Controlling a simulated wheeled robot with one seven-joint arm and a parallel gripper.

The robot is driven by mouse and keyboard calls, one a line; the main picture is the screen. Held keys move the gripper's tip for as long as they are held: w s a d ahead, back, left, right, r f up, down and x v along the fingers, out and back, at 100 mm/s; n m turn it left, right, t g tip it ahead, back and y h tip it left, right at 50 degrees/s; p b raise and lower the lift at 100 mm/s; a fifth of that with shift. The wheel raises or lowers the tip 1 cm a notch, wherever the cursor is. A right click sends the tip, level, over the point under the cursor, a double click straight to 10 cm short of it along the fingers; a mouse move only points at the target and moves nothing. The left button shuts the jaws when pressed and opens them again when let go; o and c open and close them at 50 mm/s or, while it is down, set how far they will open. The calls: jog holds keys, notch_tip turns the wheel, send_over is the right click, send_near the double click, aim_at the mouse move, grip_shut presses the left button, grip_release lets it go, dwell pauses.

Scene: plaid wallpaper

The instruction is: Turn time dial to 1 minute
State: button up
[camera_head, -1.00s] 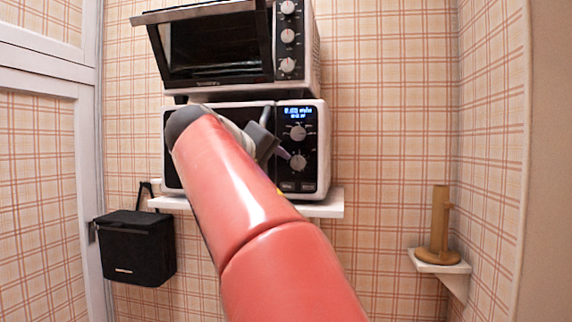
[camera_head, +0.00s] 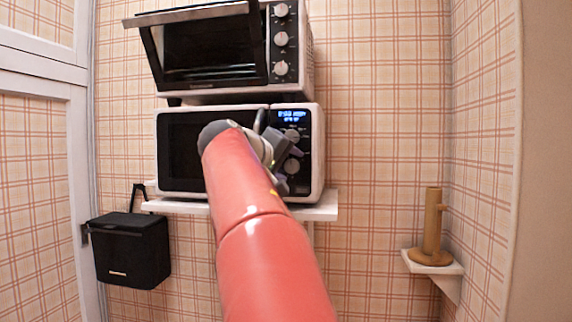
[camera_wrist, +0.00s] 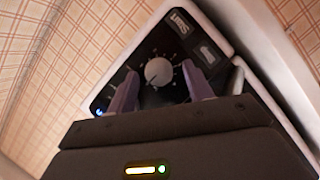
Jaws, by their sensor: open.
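The microwave (camera_head: 183,153) stands on a white shelf. Its black panel has a lit blue display (camera_head: 291,115), an upper dial (camera_head: 292,134) and a lower dial (camera_head: 291,166). My gripper (camera_head: 286,168) is in front of the panel by the lower dial, its fingers open. In the wrist view, a round grey dial (camera_wrist: 158,72) with white marks around it lies just beyond and between the two purple fingertips (camera_wrist: 162,84). The fingers look apart from it. Two panel buttons (camera_wrist: 208,52) lie past it. The dial's setting and labels are too small to read.
A toaster oven (camera_head: 293,72) with its door tilted open sits on top of the microwave. The white shelf (camera_head: 322,207) is below. A black box (camera_head: 131,250) hangs at left. A wooden holder (camera_head: 432,230) stands on a small shelf at right, with bare wall between.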

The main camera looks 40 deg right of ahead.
jog(key=shift+c, duration=0.4)
jog(key=c, duration=0.9)
jog(key=shift+m, duration=0.3)
jog(key=m+y, duration=0.1)
jog(key=m+t+y+p, duration=0.1)
jog(key=m, duration=0.1)
jog(key=shift+s+d+r, duration=0.15)
jog(key=shift+s+r, duration=0.05)
jog(key=m+t+y, duration=0.1)
jog(key=m, duration=0.1)
jog(key=m+t+y, duration=0.1)
jog(key=m, duration=0.1)
jog(key=shift+s+d+m, duration=0.15)
jog(key=shift+s+m, duration=0.05)
jog(key=shift+m, duration=0.1)
jog(key=shift+y, duration=0.3)
